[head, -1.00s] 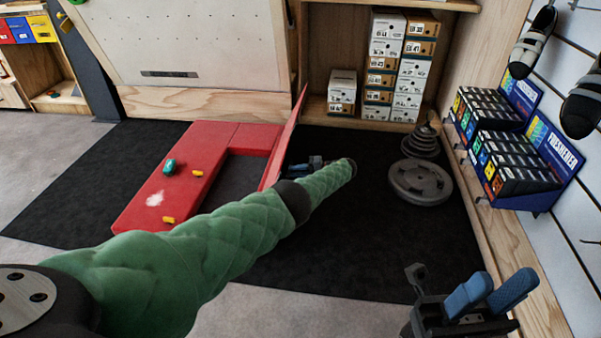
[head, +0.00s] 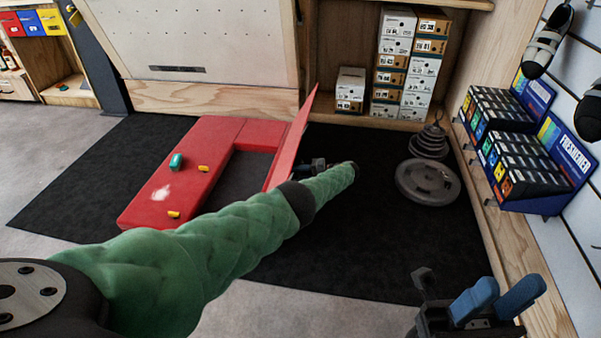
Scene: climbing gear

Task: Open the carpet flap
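The red padded mat (head: 190,165) lies on the black carpet and surrounds a dark opening (head: 236,176) on two or more sides. Its right-hand red flap (head: 293,143) stands raised and tilted, a thin panel with its point at the top. My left arm in its green sleeve crosses the picture. My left gripper (head: 318,165) is low, just right of the flap and partly hidden by it. I cannot tell whether it touches the flap or how its fingers stand. My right gripper (head: 500,300) is at the lower right, its two blue fingers apart and empty, far from the flap.
Small green and yellow holds (head: 203,168) rest on the mat. Weight plates (head: 428,181) stand at right on the carpet. Stacked shoe boxes (head: 402,75) fill the back shelf. A display rack (head: 520,160) juts from the right wall. The carpet's front middle is free.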

